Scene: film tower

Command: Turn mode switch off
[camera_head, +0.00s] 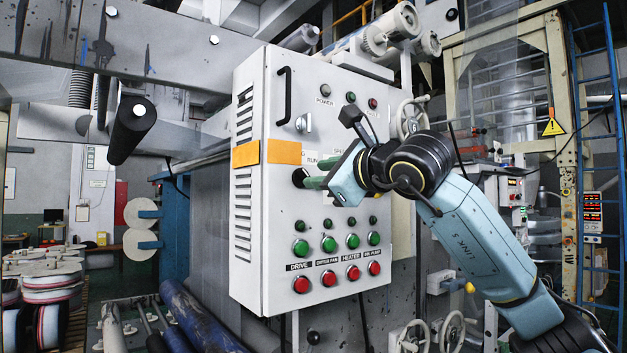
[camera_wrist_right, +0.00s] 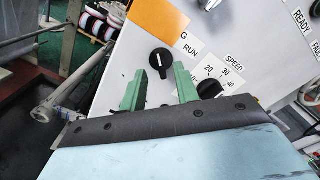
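The mode switch (camera_wrist_right: 160,62) is a black rotary knob with a pale line on it, beside the labels "RUN" and one ending in "G". In the head view the knob (camera_head: 299,178) shows at the left of my right gripper's fingers. My right gripper (camera_head: 312,182) points at the panel with its two green fingers apart. In the right wrist view the fingers (camera_wrist_right: 157,80) reach toward the knob, one tip on each side of its lower part, with nothing held. Whether they touch it cannot be told. My left gripper is not in view.
The grey control cabinet (camera_head: 270,215) carries lit green buttons (camera_head: 328,244) and red buttons (camera_head: 329,279) below my gripper. A speed dial (camera_wrist_right: 210,88) sits right beside the right-hand finger, partly hidden. A door handle (camera_head: 285,95) sticks out at the upper left, above a key lock (camera_head: 303,123).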

